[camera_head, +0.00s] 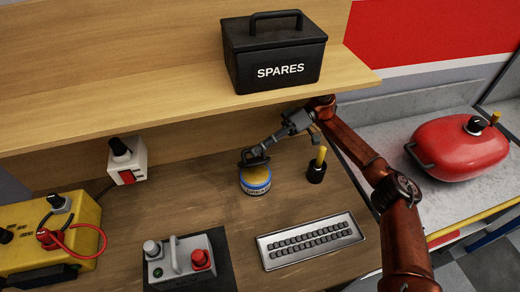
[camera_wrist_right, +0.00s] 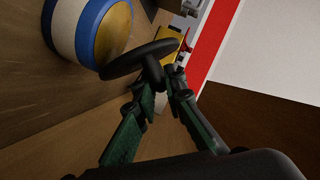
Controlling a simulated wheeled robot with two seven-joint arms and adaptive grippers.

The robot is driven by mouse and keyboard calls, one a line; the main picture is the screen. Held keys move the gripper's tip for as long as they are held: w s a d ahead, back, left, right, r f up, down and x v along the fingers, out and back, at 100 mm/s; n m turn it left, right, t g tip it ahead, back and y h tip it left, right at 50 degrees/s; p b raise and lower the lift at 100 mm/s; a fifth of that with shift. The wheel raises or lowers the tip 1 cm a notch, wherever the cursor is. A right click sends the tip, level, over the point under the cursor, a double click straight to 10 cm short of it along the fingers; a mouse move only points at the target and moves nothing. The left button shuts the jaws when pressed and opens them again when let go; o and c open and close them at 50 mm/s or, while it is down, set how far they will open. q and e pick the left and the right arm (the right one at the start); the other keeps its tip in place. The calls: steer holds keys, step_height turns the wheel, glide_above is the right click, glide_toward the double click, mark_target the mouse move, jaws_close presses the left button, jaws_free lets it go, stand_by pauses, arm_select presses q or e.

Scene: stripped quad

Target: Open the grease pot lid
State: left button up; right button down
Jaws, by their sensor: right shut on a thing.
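The grease pot (camera_head: 256,184), a round tub with a blue band and a pale label, stands on the wooden bench in the head view. In the right wrist view the pot (camera_wrist_right: 88,25) shows blue, white and yellow bands at the upper left. A dark round lid (camera_wrist_right: 138,60) stands tilted off the pot's yellow top. I cannot tell whether its edge still touches the rim. My right gripper (camera_wrist_right: 156,85) is shut on the lid's small knob; it also shows above the pot in the head view (camera_head: 252,157). My left gripper is out of view.
A dark holder with a yellow handle (camera_head: 317,168) stands close right of the pot. A metal key tray (camera_head: 308,242) and a control box (camera_head: 180,262) lie in front. The shelf with the SPARES box (camera_head: 275,52) overhangs behind. A red tank (camera_head: 458,147) is at right.

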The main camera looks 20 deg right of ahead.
steer(key=shift+w+r+m+p, duration=0.2)
steer(key=shift+r+m+p, duration=0.15)
steer(key=shift+m+p, duration=0.05)
steer(key=shift+w+f+m+g, duration=0.25)
steer(key=shift+w+m+g, duration=0.05)
steer(key=shift+w+m, duration=0.1)
steer(key=c, duration=2)
jaws_free()
steer(key=shift+s, duration=0.1)
